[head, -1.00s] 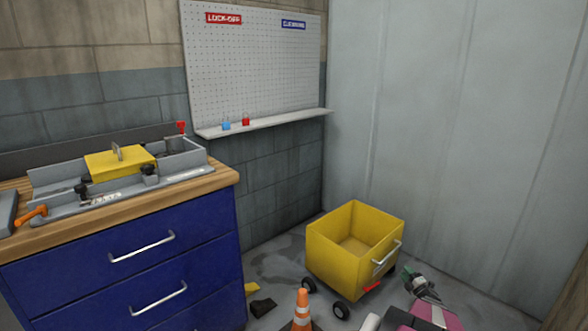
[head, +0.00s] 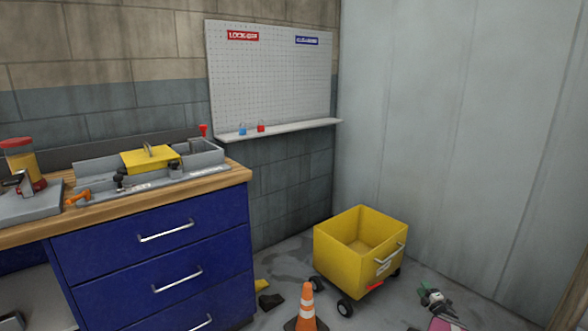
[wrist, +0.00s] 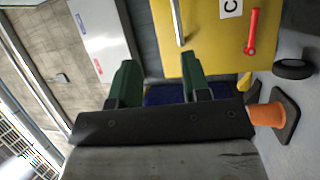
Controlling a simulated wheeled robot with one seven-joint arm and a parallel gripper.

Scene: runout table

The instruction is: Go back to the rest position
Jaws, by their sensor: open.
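My gripper (head: 426,290) shows low in the head view, on the right, over the floor beside the yellow cart, with a pink part of my arm below it at the picture's edge. In the wrist view my gripper (wrist: 162,72) has its two green fingers wide apart with nothing between them. The wrist view is turned sideways. The yellow cart (wrist: 207,35) is beyond the fingers there, with its handle and red lever in sight.
The yellow wheeled cart (head: 345,256) stands near the grey wall. An orange cone (head: 307,305) stands left of it. A blue drawer bench (head: 160,262) carries a grey fixture (head: 100,183). The pegboard shelf (head: 285,130) holds a blue and a red padlock.

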